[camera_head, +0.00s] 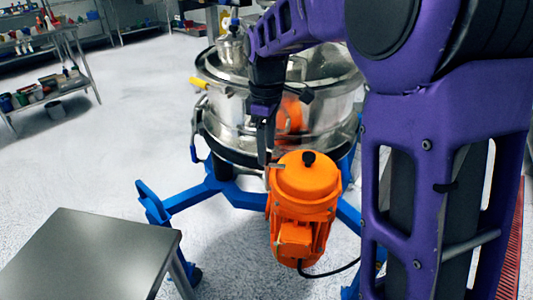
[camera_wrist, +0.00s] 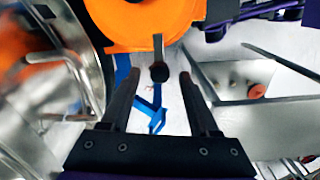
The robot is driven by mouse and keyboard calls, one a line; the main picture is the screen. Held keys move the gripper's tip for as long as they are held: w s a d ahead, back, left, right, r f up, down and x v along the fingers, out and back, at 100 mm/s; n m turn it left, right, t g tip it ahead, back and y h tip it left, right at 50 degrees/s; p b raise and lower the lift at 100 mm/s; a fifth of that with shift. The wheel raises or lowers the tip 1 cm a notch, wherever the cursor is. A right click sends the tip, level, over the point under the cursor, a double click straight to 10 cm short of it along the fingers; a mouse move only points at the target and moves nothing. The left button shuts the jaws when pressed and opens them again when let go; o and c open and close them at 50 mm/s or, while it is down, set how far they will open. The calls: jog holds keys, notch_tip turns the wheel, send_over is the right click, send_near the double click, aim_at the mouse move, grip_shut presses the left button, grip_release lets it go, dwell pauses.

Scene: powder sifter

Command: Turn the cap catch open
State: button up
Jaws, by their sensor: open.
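The orange motor (camera_head: 305,195) stands in front of the steel sifter, with a black knob (camera_head: 309,158) on its cap. A small grey bar, which looks like the cap catch (camera_head: 277,166), sticks out from the cap's left side. In the wrist view the catch (camera_wrist: 158,50) is a thin dark strip with a round black end, beside the orange motor (camera_wrist: 140,22). My gripper (camera_head: 266,150) points down close to the catch. In the wrist view my gripper (camera_wrist: 160,76) is open, with the catch's black end seen between its fingertips. I cannot tell whether they touch.
The steel sifter (camera_head: 230,125) stands on a blue frame (camera_head: 190,198) behind the motor. A grey table (camera_head: 90,255) is at the front left. A shelf (camera_head: 45,75) with small items stands at the back left. Open floor lies between the table and sifter.

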jog(key=shift+f, duration=0.65)
grip_shut()
